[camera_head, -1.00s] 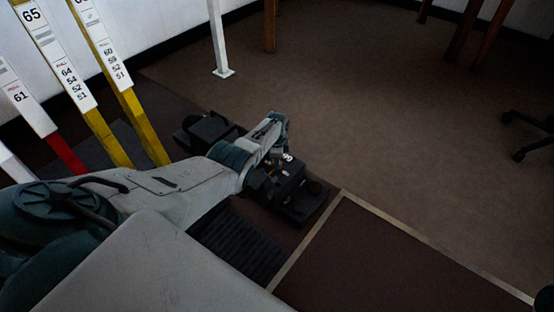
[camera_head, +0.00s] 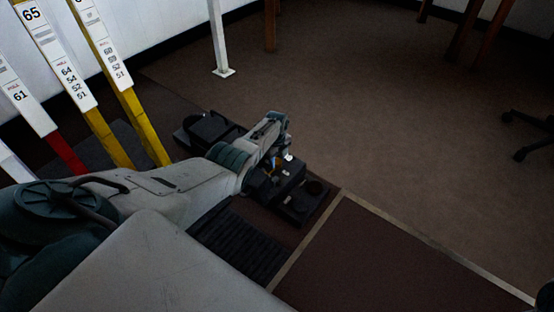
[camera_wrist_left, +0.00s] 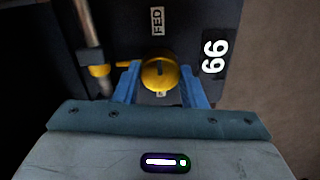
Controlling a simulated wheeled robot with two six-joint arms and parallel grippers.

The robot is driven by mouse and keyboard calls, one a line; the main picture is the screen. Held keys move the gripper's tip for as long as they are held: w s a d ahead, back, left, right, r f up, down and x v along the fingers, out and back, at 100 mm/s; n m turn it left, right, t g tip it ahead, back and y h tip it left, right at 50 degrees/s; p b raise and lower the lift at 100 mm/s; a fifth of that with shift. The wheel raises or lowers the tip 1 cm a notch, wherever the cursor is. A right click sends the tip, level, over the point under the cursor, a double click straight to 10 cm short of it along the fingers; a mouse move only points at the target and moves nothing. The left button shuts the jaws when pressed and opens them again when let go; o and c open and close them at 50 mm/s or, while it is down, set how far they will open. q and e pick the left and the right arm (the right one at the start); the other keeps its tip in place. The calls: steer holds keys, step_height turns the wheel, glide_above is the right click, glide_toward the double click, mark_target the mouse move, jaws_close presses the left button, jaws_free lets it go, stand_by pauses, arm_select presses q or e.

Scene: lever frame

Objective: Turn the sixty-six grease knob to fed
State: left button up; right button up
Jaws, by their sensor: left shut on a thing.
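The yellow grease knob (camera_wrist_left: 159,74) shows in the left wrist view on a dark box. A black plate with a white 66 (camera_wrist_left: 215,55) is to its right, and a FED label (camera_wrist_left: 157,20) sits above it. A thin yellow piece sticks out to the knob's left. A second label below the knob is mostly hidden. My left gripper (camera_wrist_left: 158,70) is shut on the knob, one blue finger on each side. In the head view the left gripper (camera_head: 279,160) is at the dark box (camera_head: 300,202), low by the floor. My right gripper is not in view.
A grey pipe with a yellow collar (camera_wrist_left: 99,70) stands left of the knob. A white post (camera_head: 218,40) stands behind. Brown floor (camera_head: 400,130) on the right is open.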

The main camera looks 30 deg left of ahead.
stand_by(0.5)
arm_select(q)
steer(key=o, duration=1)
